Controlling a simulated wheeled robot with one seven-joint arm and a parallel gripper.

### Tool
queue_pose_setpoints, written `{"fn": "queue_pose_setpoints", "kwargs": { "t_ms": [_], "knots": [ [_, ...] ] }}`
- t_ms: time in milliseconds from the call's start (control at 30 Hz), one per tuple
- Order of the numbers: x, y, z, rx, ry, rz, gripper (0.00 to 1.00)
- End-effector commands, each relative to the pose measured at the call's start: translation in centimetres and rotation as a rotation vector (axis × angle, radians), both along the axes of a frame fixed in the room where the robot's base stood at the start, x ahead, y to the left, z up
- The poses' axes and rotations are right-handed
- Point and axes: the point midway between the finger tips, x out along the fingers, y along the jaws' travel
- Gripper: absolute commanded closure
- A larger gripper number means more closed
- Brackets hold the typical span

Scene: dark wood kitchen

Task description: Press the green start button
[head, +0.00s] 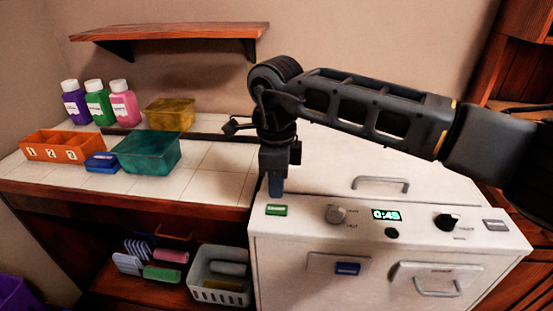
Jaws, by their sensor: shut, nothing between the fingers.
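The green start button (276,210) is a small green rectangle near the left end of the white machine's (300,245) sloped front panel. My gripper (275,192) points down just above and behind the button, its fingers shut and empty. The fingertips look very close to the button; I cannot tell whether they touch it. The panel also has a round knob (336,215), a lit display (386,215) reading 0:45, a dark round button (392,233) and a black knob (447,222).
My arm reaches in from the right over the machine's lid, which has a handle (381,183). On the tiled counter at left stand an orange bin (60,152), a teal bin (146,160), a yellow bin (170,114), a blue box (102,162) and bottles (97,106).

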Motion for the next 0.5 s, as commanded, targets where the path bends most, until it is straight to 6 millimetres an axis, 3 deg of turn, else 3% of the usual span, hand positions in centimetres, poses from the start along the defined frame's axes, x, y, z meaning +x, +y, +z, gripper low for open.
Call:
{"fn": "queue_pose_setpoints", "kwargs": {
  "t_ms": [233, 500],
  "knots": [
    [0.0, 0.0, -3.0, 0.0, 0.002, -0.001, 1.0],
    [0.0, 0.0, -3.7, -0.001, 0.0, 0.0, 1.0]
  ]
}}
